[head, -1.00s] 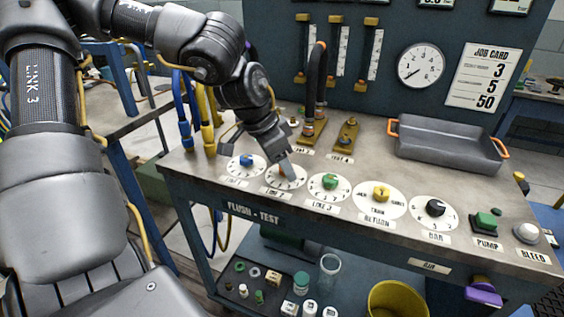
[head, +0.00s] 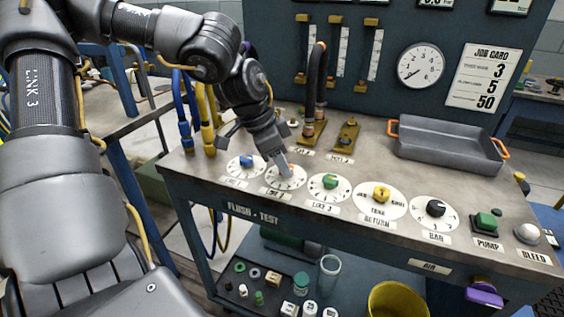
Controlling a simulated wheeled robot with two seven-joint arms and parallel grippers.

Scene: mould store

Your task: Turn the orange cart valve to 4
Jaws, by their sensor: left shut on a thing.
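A row of dial valves runs along the front of the flush-test bench. The white dial (head: 297,183) second from the left sits under my left gripper (head: 285,172). The gripper points down and is shut on this dial's knob, which its fingers hide. The orange colour of the knob cannot be made out now, nor can the number it points to. My right gripper is not in view.
Left of it is a blue knob (head: 246,161); to the right are a green knob (head: 330,181), a yellow knob (head: 381,195) and a black knob (head: 435,208). A grey tray (head: 450,150) stands behind. Hoses (head: 318,85) rise near my left gripper.

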